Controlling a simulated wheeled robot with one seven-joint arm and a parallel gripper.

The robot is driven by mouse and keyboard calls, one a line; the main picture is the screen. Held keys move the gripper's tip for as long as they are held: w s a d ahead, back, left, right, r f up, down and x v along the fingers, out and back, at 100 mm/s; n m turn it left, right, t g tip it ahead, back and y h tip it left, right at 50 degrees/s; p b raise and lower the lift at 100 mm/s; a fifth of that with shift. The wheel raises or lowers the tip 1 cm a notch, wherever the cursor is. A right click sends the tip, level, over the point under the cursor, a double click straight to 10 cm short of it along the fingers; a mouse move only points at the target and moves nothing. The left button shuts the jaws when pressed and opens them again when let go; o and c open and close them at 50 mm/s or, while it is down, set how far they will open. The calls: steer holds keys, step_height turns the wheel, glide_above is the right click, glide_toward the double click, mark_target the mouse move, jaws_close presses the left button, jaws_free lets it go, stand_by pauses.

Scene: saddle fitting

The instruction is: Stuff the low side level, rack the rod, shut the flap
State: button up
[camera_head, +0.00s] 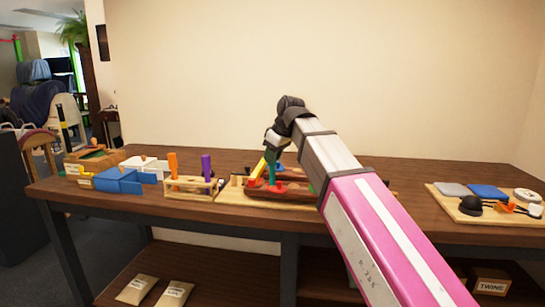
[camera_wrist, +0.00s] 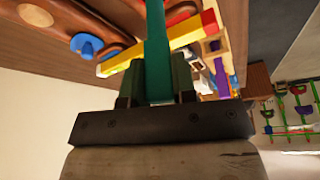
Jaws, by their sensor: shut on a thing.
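My gripper (camera_head: 273,150) is above the reddish-brown saddle piece (camera_head: 262,197) on a pale wooden board. In the wrist view my gripper (camera_wrist: 157,88) is shut on a teal rod (camera_wrist: 156,45) standing between its fingers. The teal rod (camera_head: 272,172) points down towards the saddle piece; I cannot tell whether they touch. A yellow bar (camera_wrist: 135,60) with a red end crosses behind the rod; the yellow bar (camera_head: 257,169) also shows tilted in the head view. A wooden rack (camera_head: 190,194) left of the board holds an orange rod (camera_head: 173,165) and a purple rod (camera_head: 206,167). The flap cannot be made out.
Blue and white boxes (camera_head: 118,182) stand left of the rack. A tray (camera_head: 487,214) with blue and grey pads, a black ball and small tools lies at the right. Two packets (camera_head: 137,289) lie on the lower shelf. My arm hides part of the saddle and board.

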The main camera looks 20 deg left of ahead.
steer(key=shift+r, duration=3.95)
